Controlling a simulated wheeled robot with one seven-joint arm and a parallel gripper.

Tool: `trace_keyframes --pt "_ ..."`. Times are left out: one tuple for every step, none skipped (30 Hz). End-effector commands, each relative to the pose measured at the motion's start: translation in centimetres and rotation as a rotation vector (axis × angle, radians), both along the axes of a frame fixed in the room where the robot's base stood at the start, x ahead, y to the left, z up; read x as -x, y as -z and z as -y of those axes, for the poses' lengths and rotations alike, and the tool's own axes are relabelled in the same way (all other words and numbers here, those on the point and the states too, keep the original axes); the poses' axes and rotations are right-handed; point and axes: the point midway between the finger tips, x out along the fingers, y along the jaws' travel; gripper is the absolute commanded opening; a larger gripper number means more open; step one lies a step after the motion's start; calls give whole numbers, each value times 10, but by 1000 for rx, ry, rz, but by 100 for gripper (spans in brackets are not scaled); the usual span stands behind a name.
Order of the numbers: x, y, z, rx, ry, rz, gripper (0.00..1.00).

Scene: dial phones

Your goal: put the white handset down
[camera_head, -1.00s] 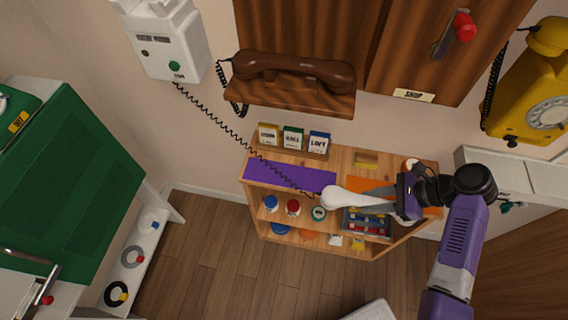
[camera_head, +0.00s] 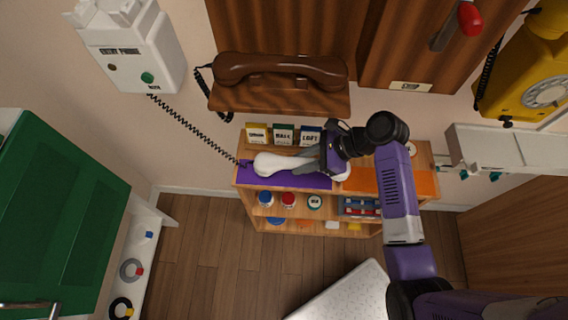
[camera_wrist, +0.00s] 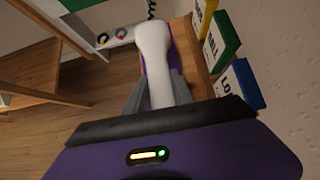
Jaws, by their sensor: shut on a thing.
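The white handset (camera_head: 272,164) is in my gripper (camera_head: 308,164), above or on the purple mat (camera_head: 310,181) on the top of the wooden shelf. In the wrist view the handset (camera_wrist: 156,60) points away from my gripper (camera_wrist: 160,95), with grey fingers on both sides of it. The fingers are shut on it. A black coiled cord (camera_head: 195,125) runs from its left end to the white entry phone (camera_head: 130,45) on the wall. I cannot tell whether the handset touches the mat.
Labelled boxes (camera_head: 284,134) stand behind the handset, close to my gripper. An orange mat (camera_head: 375,182) lies to the right. A brown handset (camera_head: 280,70) rests on a wall ledge above. A yellow phone (camera_head: 525,85) hangs at the right.

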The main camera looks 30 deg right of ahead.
Motion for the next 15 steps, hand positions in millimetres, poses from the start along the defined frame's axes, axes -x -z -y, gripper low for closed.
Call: trace_keyframes --pt "-7 -2 -11 0 -5 1 0" --pt "-11 -2 -16 0 -4 2 0" --pt "-15 -2 -22 0 -3 2 0" --pt "-18 -1 -26 0 -4 1 0" --pt "-21 -1 -29 0 -3 2 0" --pt "-24 -1 -33 0 -1 2 0" --pt "-25 -1 -35 0 -1 1 0" --pt "-27 -1 -36 0 -1 1 0" --pt "-28 -1 -38 0 0 2 0" --pt "-29 0 -39 0 1 2 0" --pt "-29 1 -39 0 1 2 0" --pt "-29 3 -39 -1 1 1 0" --pt "-29 6 -39 0 2 -1 0" --pt "-29 9 -39 -1 1 -1 0" --pt "-28 15 -39 -1 1 -1 0"
